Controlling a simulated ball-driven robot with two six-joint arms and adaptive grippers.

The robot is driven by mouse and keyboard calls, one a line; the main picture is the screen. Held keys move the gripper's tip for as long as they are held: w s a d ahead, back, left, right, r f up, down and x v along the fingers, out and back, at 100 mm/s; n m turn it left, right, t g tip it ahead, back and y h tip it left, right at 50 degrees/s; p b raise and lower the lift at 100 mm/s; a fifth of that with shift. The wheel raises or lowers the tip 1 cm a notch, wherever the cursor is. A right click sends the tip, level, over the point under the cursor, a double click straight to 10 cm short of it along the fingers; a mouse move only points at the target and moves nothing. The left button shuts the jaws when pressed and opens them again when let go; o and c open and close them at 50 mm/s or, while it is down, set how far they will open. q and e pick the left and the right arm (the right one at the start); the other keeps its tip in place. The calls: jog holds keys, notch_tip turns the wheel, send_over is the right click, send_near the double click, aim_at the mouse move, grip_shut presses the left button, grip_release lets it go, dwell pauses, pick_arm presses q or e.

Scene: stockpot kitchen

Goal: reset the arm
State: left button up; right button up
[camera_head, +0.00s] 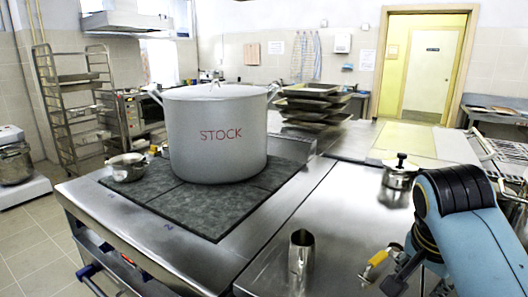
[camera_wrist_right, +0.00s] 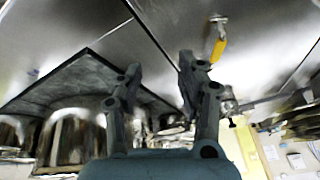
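My right arm, blue with a black ribbed joint, comes in at the lower right of the head view. Its dark right gripper (camera_head: 402,276) is partly cut off by the bottom edge, over the steel counter. In the right wrist view the two fingers of the right gripper (camera_wrist_right: 158,66) stand apart with nothing between them. A yellow-handled metal tool (camera_head: 375,262) lies close to the gripper in the head view; it also shows beyond the fingers in the wrist view (camera_wrist_right: 217,48). My left gripper is not in view.
A large pot marked STOCK (camera_head: 218,140) stands on a dark slab (camera_head: 215,215). A small pot (camera_head: 127,167) is left of it. A steel cup (camera_head: 300,255) and a lidded pot (camera_head: 400,174) stand on the counter (camera_head: 335,215). The counter between them is clear.

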jog(key=s+n+y, duration=0.2)
jog(key=s+n, duration=1.1)
jog(key=s, duration=1)
notch_tip(320, 180, down, 35)
jog(key=s+d+g+b, duration=0.1)
jog(key=s+d+b, duration=0.15)
jog(key=b, duration=0.45)
pick_arm(q)
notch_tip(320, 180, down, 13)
jog(key=b, duration=0.6)
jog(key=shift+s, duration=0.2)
pick_arm(e)
jog(key=s+d+f+m+g, duration=0.1)
jog(key=s+f, duration=1.6)
jog(key=f, duration=0.4)
jog(key=shift+s+d+f, duration=0.15)
jog(key=shift+s+f, duration=0.15)
